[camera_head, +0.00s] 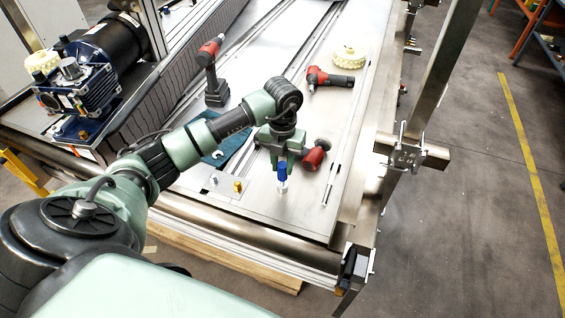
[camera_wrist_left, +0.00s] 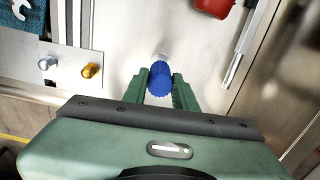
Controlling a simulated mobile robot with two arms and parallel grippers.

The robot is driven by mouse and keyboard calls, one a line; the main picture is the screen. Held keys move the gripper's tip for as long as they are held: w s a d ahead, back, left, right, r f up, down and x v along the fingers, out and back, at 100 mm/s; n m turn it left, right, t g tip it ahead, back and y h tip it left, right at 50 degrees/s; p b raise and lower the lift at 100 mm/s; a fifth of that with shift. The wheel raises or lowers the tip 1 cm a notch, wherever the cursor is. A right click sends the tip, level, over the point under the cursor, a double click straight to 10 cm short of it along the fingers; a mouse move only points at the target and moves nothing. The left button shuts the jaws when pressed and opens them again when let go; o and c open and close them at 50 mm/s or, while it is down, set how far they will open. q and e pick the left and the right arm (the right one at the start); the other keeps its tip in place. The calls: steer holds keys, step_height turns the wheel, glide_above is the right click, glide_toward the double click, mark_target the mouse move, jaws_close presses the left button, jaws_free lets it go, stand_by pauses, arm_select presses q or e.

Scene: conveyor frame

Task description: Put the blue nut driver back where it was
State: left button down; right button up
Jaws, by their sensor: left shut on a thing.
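The blue nut driver (camera_head: 282,172) is held in my left gripper (camera_head: 283,160) over the metal conveyor top. In the left wrist view its blue handle (camera_wrist_left: 160,78) sits between the two green fingers of my left gripper (camera_wrist_left: 160,90). The driver looks upright, with a pale tip pointing down; I cannot tell whether that tip touches the surface. My right gripper shows in neither view.
A metal plate (camera_head: 222,184) with a silver and a brass fitting lies to the left. A red tool (camera_head: 316,155) lies just right of the gripper.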

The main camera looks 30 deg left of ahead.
arm_select(q)
steer(key=shift+f, duration=0.1)
steer(key=c, duration=1.1)
jaws_free()
steer(key=shift+r, duration=0.3)
steer(key=shift+w+r, duration=0.1)
steer(key=shift+r, duration=0.2)
step_height(320, 180, up, 11)
steer(key=shift+r+b, duration=0.1)
steer(key=shift+b, duration=1.05)
